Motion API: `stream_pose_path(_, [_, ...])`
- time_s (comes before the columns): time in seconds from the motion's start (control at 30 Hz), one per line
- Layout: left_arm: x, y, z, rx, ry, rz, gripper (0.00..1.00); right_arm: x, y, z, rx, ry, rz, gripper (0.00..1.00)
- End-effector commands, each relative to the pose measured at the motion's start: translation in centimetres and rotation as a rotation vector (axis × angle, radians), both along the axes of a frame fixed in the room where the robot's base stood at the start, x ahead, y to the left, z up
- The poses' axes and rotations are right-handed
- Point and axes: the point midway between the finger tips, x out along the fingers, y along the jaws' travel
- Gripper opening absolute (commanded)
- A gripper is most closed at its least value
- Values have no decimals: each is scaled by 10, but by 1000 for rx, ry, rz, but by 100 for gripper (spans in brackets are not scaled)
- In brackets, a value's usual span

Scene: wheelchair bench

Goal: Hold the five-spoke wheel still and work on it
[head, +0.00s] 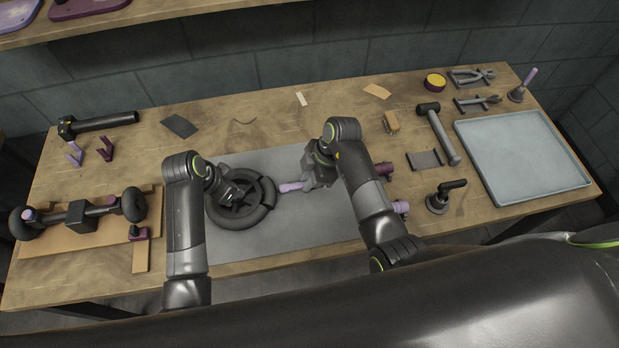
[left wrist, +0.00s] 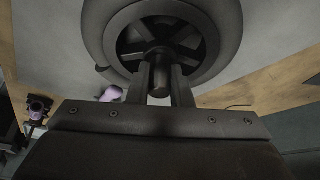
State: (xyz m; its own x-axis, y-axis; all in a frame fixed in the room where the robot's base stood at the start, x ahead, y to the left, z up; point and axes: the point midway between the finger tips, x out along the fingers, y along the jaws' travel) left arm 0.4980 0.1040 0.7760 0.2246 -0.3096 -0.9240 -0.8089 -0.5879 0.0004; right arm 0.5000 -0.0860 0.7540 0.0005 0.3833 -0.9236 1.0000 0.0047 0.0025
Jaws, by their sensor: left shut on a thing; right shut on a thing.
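The five-spoke wheel (head: 262,212) lies flat on the grey mat (head: 325,232), its dark tyre around a spoked centre. It fills the top of the left wrist view (left wrist: 210,62). My left gripper (head: 231,193) is shut on a round post at the wheel's hub, seen between the fingers in the left wrist view (left wrist: 159,82). My right gripper (head: 308,180) is shut on a lilac-handled tool (head: 289,187) beside the wheel's right rim. I cannot tell whether the tool touches the tyre. My left arm and gripper hide part of the wheel.
An axle with two small wheels (head: 78,214) lies on a wooden stand at left. Purple parts (head: 400,207) stand by my right arm. The mat's front is clear.

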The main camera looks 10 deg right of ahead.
Motion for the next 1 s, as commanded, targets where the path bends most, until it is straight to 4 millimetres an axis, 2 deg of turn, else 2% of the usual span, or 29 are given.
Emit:
stream_pose_path(0.47, [0,0,0,-1,-1,0,0,0,-2,2,-1,-1,0,0])
stream_pose_path(1.0, [0,0,0,-1,-1,0,0,1,-22,27,-2,-1,-2,0])
